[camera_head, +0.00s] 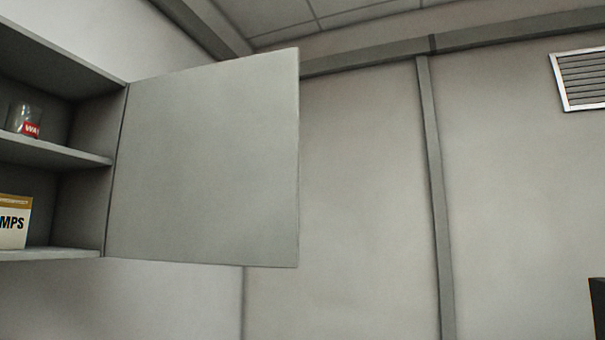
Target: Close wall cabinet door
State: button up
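The wall cabinet (90,158) is at the left of the head view, cut off by the left edge. Its grey door (205,165) stands wide open, hinged on the cabinet's right side and swung out to the right. I see a broad flat face of the door, with no handle visible on it. My gripper is not in view.
Inside the cabinet, a clear jar with a red label (27,120) stands on the middle shelf (60,151). A white and yellow box (14,222) stands on the bottom shelf. A vent (582,79) is on the right wall. A dark object (597,308) shows at the lower right edge.

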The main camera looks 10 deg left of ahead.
aim_at(207, 171)
jog(key=i+l, duration=0.15)
jog(key=i, duration=3.3)
jog(key=i+u, duration=0.1)
jog(key=u, duration=0.3)
jog(key=i+u, duration=0.1)
jog(key=u, duration=0.3)
jog(key=l+u, duration=0.1)
jog(key=u, duration=0.35)
jog(key=i+l+u, duration=0.15)
jog(key=u, duration=2.7)
